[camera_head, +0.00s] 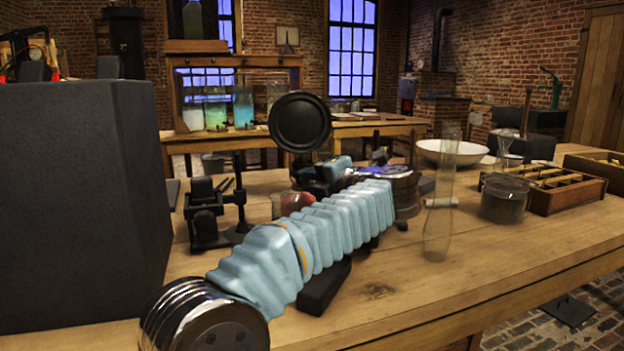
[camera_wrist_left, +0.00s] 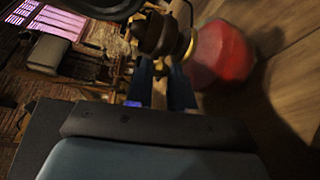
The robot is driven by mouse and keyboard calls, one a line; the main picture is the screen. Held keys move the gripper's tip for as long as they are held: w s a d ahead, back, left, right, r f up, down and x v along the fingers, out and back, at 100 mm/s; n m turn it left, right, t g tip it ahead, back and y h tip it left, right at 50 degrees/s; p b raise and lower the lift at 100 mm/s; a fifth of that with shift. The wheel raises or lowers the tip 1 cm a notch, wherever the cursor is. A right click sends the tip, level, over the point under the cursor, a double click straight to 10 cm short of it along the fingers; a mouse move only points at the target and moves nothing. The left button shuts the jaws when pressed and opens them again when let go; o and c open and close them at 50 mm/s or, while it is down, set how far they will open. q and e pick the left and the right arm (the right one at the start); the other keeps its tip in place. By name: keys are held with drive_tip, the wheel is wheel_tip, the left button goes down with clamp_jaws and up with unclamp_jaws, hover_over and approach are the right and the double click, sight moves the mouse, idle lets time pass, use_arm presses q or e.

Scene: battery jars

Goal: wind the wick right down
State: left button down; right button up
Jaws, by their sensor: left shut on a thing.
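The lamp has a red font (camera_head: 292,203), partly hidden behind my blue-sleeved left arm. The red font also shows in the left wrist view (camera_wrist_left: 222,55), beside a dark and brass burner (camera_wrist_left: 165,32). A round black disc (camera_head: 300,122) rises above the burner. My left gripper (camera_head: 322,172) reaches the burner from the right; its two blue fingers (camera_wrist_left: 162,84) meet the burner's side in the wrist view. It is shut on what seems to be the small wick knob, which the fingers largely hide. The wick itself cannot be seen. My right gripper is not in view.
A clear glass chimney (camera_head: 440,205) stands upright on the bench right of my arm. A glass jar (camera_head: 504,198), white bowl (camera_head: 451,152) and wooden compartment tray (camera_head: 566,190) stand further right. A dark stand (camera_head: 207,215) is left of the lamp. The front right bench is clear.

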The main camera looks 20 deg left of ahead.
use_arm(q)
drive_tip(key=c, duration=1)
unclamp_jaws()
drive_tip(key=shift+d, duration=0.1)
drive_tip(key=v, duration=0.7)
drive_tip(key=shift+s+d, duration=0.15)
